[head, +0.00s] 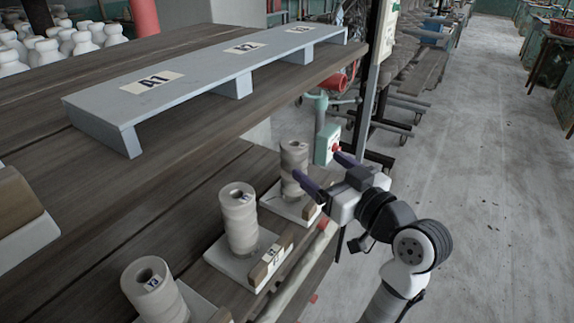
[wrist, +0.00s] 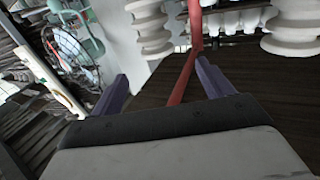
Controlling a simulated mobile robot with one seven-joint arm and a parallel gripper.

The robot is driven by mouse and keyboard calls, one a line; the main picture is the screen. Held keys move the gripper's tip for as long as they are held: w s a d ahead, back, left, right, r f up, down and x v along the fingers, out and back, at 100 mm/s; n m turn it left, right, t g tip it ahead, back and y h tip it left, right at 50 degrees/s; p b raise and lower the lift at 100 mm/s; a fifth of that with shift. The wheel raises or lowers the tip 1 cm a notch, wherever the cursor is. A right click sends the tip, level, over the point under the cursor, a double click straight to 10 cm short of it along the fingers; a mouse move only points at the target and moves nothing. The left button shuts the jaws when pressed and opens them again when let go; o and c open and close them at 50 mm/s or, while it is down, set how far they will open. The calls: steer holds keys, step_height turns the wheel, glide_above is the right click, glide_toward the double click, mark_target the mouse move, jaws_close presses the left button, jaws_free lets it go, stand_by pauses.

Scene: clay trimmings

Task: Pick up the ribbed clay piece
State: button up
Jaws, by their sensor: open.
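Three pale, ribbed clay cylinders stand upright on square white bases on the lower wooden shelf: a near one (head: 154,291), a middle one (head: 239,218) and a far one (head: 294,165). I cannot tell which is the task's piece. My gripper (head: 322,168) is open and empty, its purple fingers pointing toward the far cylinder from the right. One fingertip overlaps its edge; I cannot tell whether they touch. In the wrist view, a ribbed piece (wrist: 150,28) lies beyond the open fingers (wrist: 160,80), and another (wrist: 292,30) is at the upper right.
A grey raised board (head: 200,70) with labels stands on the upper wooden tabletop (head: 60,180). Wooden blocks with labels (head: 268,262) sit before the cylinders. White bottle-like pieces (head: 85,38) stand at the back left. A red bar (wrist: 186,75) crosses the wrist view.

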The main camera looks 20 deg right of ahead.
mark_target(289, 139)
steer(key=p+x, duration=0.1)
steer(key=x, duration=0.5)
steer(key=shift+r, duration=0.1)
steer(key=shift+f+p+x, duration=0.15)
steer(key=shift+p+x, duration=0.5)
steer(key=shift+x, duration=0.9)
steer(key=shift+f+p+x, duration=0.2)
steer(key=shift+p+x, duration=0.45)
steer(key=shift+x, duration=0.85)
steer(key=shift+d, duration=0.2)
steer(key=shift+c, duration=0.3)
steer(key=shift+r, duration=0.1)
jaws_close()
